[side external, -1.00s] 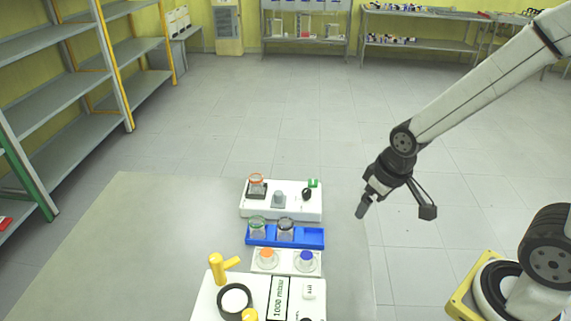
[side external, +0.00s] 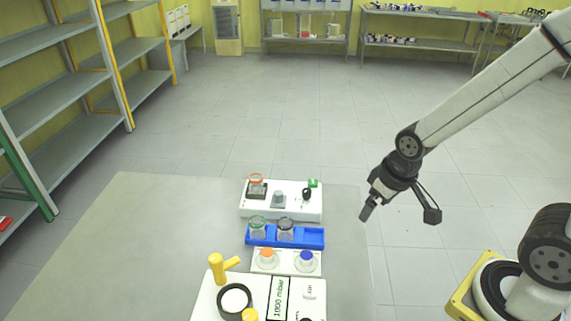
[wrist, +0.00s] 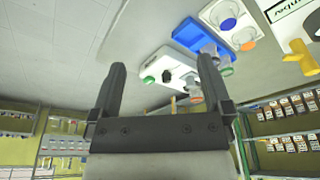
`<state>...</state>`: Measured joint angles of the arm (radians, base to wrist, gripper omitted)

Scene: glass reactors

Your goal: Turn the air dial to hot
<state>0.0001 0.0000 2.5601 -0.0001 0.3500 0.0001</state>
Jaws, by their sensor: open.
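A white device (side external: 286,212) stands at the far end of the row on the grey table. It bears a black dial (side external: 306,193) near its right end, beside a green part (side external: 313,183). The dial also shows in the wrist view (wrist: 167,75), seen between the fingers. I cannot read its markings or setting. My gripper (side external: 367,211) hangs in the air to the right of this device, apart from the dial. In the wrist view the gripper (wrist: 161,66) has its two fingers wide apart with nothing held between them.
A blue tray (side external: 312,238) with glass vessels and a white holder (side external: 286,268) with orange- and blue-topped flasks stand nearer. A white device marked 1000 mbar (side external: 205,300) with a yellow handle (side external: 217,267) is at the front. The table's left side is clear.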

